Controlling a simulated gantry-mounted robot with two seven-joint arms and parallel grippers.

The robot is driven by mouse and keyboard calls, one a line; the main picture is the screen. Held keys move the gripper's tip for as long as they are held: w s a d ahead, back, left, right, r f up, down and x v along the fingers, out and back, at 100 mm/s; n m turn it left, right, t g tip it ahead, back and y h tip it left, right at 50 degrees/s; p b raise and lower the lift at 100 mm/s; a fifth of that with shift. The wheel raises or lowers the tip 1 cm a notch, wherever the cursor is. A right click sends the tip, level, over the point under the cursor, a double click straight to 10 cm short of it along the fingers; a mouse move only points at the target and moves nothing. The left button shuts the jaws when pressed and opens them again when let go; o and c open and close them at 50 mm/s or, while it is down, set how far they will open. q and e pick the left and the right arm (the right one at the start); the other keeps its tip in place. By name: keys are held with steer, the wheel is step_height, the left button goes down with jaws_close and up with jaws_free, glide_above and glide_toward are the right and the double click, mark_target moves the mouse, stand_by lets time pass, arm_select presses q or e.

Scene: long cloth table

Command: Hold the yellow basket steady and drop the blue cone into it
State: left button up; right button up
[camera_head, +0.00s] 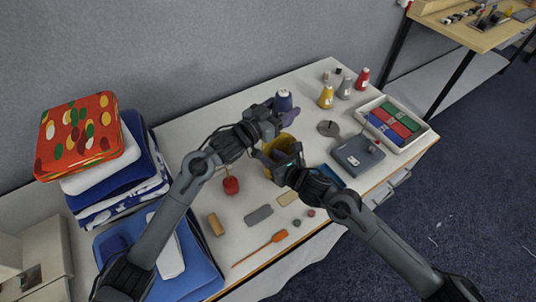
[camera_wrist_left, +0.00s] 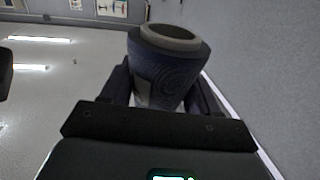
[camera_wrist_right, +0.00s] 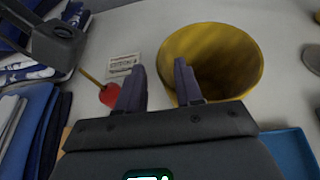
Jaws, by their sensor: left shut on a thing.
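The blue cone (camera_head: 284,98) is held in my left gripper (camera_head: 284,110), above and behind the basket in the head view. The left wrist view shows the cone (camera_wrist_left: 165,65) between the fingers, its grey ring-shaped end showing. The yellow basket (camera_head: 286,141) stands on the table, partly hidden by my right gripper (camera_head: 276,158). In the right wrist view, the empty basket (camera_wrist_right: 235,55) has its open top showing. My right gripper (camera_wrist_right: 160,85) is open at its left rim, with one finger outside and the other overlapping the opening. I cannot tell whether they touch the wall.
Yellow, grey and red cones (camera_head: 326,96) stand at the back right. A grey box (camera_head: 357,155) and a white tray (camera_head: 420,139) lie to the right. A red pincushion (camera_head: 231,185) is left of the basket. Folded cloths (camera_head: 125,170) are stacked at the left.

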steer(key=shift+x, duration=1.4)
